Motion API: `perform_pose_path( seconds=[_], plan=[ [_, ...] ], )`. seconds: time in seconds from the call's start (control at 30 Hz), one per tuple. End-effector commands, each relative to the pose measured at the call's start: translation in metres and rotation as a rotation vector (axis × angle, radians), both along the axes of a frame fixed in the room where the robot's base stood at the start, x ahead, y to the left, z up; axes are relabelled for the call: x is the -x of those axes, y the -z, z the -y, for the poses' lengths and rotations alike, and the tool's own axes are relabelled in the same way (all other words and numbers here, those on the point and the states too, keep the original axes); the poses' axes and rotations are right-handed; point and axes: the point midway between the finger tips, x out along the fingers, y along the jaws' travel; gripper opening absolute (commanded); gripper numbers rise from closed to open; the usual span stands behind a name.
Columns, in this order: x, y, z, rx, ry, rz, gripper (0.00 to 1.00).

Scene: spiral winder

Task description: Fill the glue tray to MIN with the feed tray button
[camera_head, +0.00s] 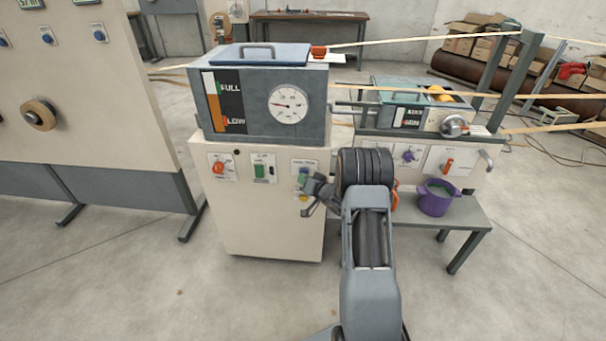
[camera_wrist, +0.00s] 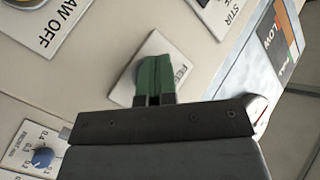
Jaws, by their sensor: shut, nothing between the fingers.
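My gripper (camera_head: 313,190) is in front of the cream cabinet's right side. In the wrist view its green-tipped fingers (camera_wrist: 155,80) are shut together and empty. They lie over a white plate (camera_wrist: 180,47) whose visible letters begin "FEE". The fingers cover the middle of this plate, so its button is hidden there, and I cannot tell whether they touch it. In the head view the plate (camera_head: 303,164) is beside my gripper. The glue tray unit (camera_head: 366,120) stands to the right, with a dark level gauge (camera_head: 412,117); its level is too small to read.
A grey tank (camera_head: 248,133) with a FULL/LOW gauge sits on the cabinet. A green switch (camera_head: 259,171) and a red knob (camera_head: 219,167) are left of my gripper. A purple pot (camera_head: 434,198) stands on the low bench. Pale strands run across above the tray.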

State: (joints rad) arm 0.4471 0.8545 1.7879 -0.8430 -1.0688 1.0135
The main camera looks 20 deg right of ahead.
Motion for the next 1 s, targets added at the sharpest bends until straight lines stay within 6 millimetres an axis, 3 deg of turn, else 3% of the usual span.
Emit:
perform_pose_path(
  seconds=[0.67, 1.0],
  plan=[
    [0.014, 0.0, -0.008, 0.0, -0.001, -0.001, 0.0],
    [0.041, 0.0, -0.023, -0.001, -0.001, -0.002, 0.0]
  ],
)
